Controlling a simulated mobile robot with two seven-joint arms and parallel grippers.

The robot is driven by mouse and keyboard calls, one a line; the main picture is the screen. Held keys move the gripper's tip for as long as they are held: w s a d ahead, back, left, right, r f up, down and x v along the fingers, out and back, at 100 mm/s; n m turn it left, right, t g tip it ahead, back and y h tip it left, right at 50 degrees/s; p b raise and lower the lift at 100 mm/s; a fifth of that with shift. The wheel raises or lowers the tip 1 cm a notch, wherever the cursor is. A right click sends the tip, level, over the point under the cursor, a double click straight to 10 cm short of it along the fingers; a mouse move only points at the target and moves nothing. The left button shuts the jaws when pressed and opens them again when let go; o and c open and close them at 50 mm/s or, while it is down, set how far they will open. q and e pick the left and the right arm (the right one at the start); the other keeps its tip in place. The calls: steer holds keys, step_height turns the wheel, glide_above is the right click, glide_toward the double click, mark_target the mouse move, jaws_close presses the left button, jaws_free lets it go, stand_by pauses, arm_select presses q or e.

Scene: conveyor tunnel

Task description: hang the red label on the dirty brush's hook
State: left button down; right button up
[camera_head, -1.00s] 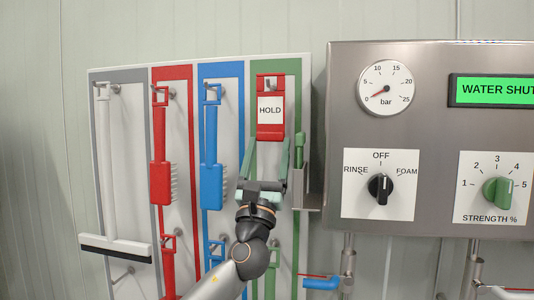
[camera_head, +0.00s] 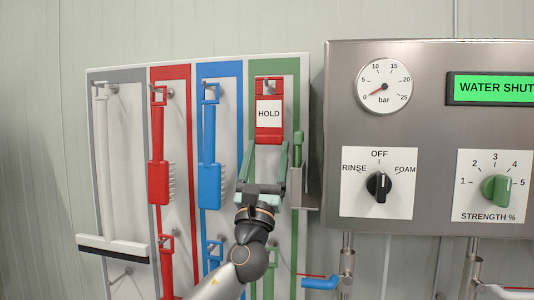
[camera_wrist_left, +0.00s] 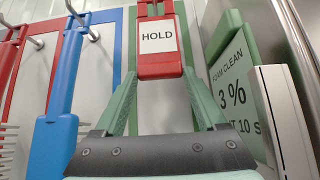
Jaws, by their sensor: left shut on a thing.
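The red label (camera_head: 258,103), with a white panel reading HOLD, is upright in front of the top of the green lane (camera_head: 290,68). A metal hook (camera_head: 268,86) shows in the opening at the label's top; I cannot tell whether it bears the label. My left gripper (camera_head: 268,144) comes from below, shut on the label's lower edge. In the left wrist view the label (camera_wrist_left: 160,71) sits between the fingertips (camera_wrist_left: 161,74). Which brush is dirty is not clear.
A red brush (camera_head: 158,182) and a blue brush (camera_head: 210,185) hang to the left, beside a white squeegee (camera_head: 110,180). A grey holder (camera_head: 297,188) stands close right of the gripper. The steel control box (camera_head: 435,135) is farther right.

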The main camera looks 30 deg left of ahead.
arm_select(q)
steer(key=shift+f+b, duration=0.4)
steer(key=shift+f, duration=0.15)
jaws_free()
steer(key=v, duration=1.2)
steer(key=shift+f+b, duration=0.2)
steer(key=shift+b, duration=0.15)
steer(key=shift+s, duration=0.15)
